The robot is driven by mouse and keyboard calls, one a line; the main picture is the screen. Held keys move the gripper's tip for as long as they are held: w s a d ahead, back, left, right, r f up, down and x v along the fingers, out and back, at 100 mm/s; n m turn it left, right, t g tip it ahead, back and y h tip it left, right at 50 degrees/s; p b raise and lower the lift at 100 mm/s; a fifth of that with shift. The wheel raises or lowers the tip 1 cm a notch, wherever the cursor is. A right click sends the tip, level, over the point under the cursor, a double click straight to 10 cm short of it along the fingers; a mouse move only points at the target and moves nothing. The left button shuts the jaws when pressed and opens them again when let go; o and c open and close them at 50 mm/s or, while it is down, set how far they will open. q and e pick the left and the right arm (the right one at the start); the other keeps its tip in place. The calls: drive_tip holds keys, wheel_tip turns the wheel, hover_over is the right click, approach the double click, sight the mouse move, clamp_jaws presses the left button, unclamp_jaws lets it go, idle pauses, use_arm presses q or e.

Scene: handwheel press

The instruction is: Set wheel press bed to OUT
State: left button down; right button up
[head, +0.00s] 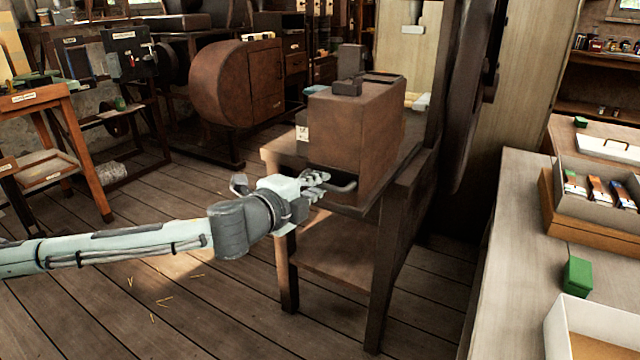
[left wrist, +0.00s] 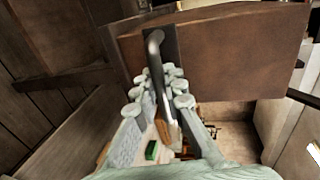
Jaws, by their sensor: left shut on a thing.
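A rusty brown, box-shaped machine (head: 355,135), which may be the wheel press, stands on a wooden stand (head: 335,268) in the head view. A dark block sits on its top. A grey bar handle (head: 344,187) sticks out low on its front; it also shows in the left wrist view (left wrist: 154,48). My left gripper (head: 320,187) is shut on this handle. In the left wrist view its fingers (left wrist: 159,88) lie on both sides of the bar. I cannot make out the bed's position or an OUT mark. My right gripper is not in view.
A workbench (head: 505,275) at the right holds a tray of boxes (head: 600,215) and a green block (head: 577,275). A dark upright post stands right of the machine. A brown rounded cabinet (head: 235,85) stands behind. The plank floor at front left is mostly clear.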

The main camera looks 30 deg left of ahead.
use_arm(q)
drive_tip(key=shift+s+f, duration=0.15)
drive_tip(key=c, duration=2)
unclamp_jaws()
drive_tip(key=shift+c, duration=0.2)
drive_tip(key=o, duration=0.5)
drive_tip(key=shift+s, duration=0.1)
drive_tip(key=shift+c, duration=0.2)
drive_tip(key=v, duration=0.7)
drive_tip(key=shift+s, duration=0.3)
